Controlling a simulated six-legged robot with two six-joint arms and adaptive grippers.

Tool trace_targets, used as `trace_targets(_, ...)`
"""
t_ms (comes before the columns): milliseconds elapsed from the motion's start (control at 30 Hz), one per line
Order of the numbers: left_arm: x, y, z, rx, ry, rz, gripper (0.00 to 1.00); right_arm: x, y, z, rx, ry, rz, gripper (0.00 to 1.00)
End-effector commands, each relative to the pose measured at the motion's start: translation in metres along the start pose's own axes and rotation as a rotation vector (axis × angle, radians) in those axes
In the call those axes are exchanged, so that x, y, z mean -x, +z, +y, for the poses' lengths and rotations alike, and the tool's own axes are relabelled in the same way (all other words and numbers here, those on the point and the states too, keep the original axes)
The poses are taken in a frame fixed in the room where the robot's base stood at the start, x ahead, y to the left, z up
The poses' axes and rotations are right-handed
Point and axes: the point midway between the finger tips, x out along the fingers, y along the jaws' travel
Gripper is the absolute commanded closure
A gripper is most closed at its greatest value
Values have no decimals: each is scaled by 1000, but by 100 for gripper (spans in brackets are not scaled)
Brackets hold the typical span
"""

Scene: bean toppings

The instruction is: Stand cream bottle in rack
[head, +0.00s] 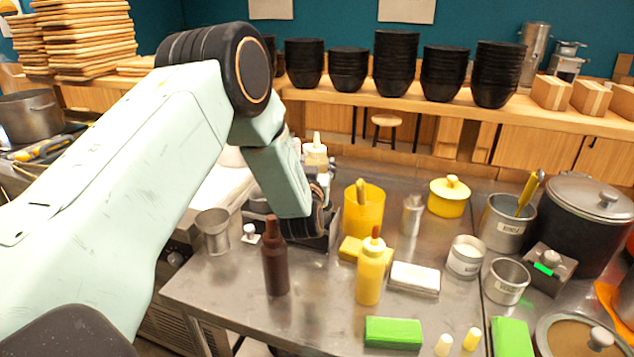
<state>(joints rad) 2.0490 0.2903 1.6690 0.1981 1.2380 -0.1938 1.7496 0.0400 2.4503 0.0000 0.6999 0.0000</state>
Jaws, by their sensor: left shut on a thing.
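My left arm comes in from the left, and its wrist hides much of my left gripper (322,188). The gripper is shut on what looks like the cream bottle (316,153). The bottle's pale body and nozzle show upright above the gripper; its lower part is hidden. A dark metal holder (331,235), probably the rack, shows in part behind and below the wrist. I cannot tell whether the bottle touches it. My right gripper is not in view.
A brown bottle (275,262) and a yellow bottle (370,270) stand upright in front. A yellow tub (364,212) stands right of the wrist, and a metal cup (213,232) left. Green blocks (393,332) lie near the front edge. Pots crowd the right.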

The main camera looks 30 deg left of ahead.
Motion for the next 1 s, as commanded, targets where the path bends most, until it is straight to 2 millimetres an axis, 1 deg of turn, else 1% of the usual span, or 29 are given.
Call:
trace_targets(67,0,10,0,-1,1,0,59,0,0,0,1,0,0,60)
trace_targets(100,0,16,1,-1,2,0,61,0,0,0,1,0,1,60)
trace_targets(233,-2,32,1,-2,1,1,61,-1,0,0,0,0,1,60)
trace_targets(333,-2,36,1,0,1,2,61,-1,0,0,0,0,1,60)
trace_targets(400,-3,37,1,1,2,2,65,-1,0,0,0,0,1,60)
trace_targets(600,-3,38,0,1,1,2,65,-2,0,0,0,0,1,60)
trace_targets(633,-3,39,0,0,1,-1,46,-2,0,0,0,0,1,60)
trace_targets(867,-3,38,0,0,1,-1,26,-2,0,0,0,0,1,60)
trace_targets(900,-3,38,0,0,1,-1,25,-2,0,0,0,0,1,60)
trace_targets(1000,-3,38,0,0,1,-1,25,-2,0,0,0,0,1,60)
